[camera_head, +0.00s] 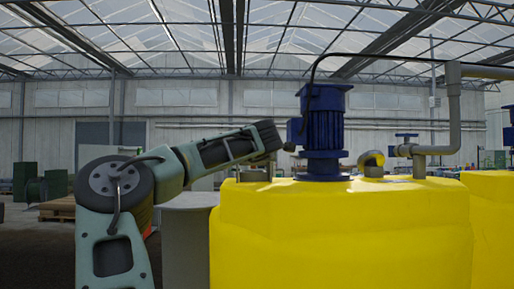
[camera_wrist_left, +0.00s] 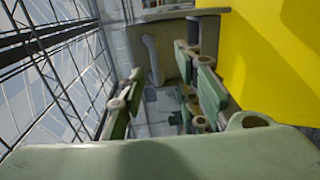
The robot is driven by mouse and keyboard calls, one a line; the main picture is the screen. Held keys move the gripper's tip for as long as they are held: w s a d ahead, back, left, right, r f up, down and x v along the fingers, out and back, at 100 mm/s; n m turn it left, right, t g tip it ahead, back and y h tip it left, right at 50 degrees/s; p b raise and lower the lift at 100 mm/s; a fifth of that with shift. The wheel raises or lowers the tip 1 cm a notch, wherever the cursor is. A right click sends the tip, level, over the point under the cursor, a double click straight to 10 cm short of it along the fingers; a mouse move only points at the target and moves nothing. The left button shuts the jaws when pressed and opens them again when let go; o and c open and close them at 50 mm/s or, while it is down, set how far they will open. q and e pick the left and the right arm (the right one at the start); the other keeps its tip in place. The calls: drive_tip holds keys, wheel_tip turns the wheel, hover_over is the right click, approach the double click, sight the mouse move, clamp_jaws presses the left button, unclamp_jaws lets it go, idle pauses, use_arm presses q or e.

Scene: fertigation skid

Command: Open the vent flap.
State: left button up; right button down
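A grey-olive fitting (camera_head: 255,173), which looks like the vent, stands on top of the yellow tank left of the blue motor. In the left wrist view a grey-olive body (camera_wrist_left: 172,22) with a curved pale strip lies ahead of the fingers, and I take it for the same vent. I cannot tell how its flap stands. My left gripper (camera_wrist_left: 160,64) is open, its two green fingers apart with nothing held between them. Whether a finger touches the vent is unclear. In the head view my left arm reaches right, above the tank's left end. My right gripper is not in view.
The yellow tank (camera_head: 340,235) fills the lower right. A blue motor (camera_head: 325,130) stands on it close to my wrist. Grey pipework (camera_head: 452,120) with a blue valve (camera_head: 406,137) rises further right. Pallets (camera_head: 58,208) lie far left.

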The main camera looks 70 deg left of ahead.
use_arm(q)
drive_tip(key=v, duration=0.8)
drive_tip(key=shift+s, duration=0.15)
